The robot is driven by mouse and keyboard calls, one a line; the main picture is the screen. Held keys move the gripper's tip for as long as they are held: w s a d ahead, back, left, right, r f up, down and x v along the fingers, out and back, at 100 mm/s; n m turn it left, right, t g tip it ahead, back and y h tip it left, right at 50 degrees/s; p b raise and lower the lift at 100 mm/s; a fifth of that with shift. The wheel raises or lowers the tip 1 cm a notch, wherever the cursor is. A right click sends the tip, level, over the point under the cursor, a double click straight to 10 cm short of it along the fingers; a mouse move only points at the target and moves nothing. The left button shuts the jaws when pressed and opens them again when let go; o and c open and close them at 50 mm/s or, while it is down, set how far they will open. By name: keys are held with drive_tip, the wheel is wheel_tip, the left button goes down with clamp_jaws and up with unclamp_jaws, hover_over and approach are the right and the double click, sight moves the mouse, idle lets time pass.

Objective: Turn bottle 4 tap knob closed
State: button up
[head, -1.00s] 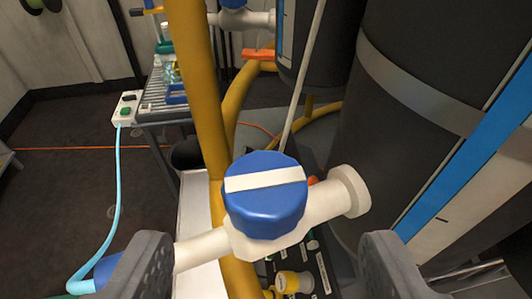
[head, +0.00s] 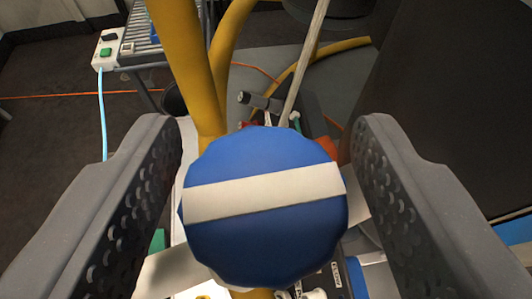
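The tap knob (head: 264,240) is blue with a white bar across its top, and it fills the lower middle of the head view. The bar runs nearly left to right, tilted slightly up at its right end. My gripper (head: 268,150) is open, with one grey perforated finger on each side of the knob. Small gaps show between the fingers and the knob. The cream tap pipe (head: 168,274) shows at the lower left and is mostly hidden under the knob. No bottle number is readable.
A yellow post (head: 188,70) rises just behind the knob. A thin pale rod (head: 304,62) stands right of it. A large dark cylinder (head: 450,110) fills the right side. A roller table (head: 75,38) with a white switch box (head: 107,48) stands at the back left.

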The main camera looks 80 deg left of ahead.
drive_tip(key=c, duration=0.7)
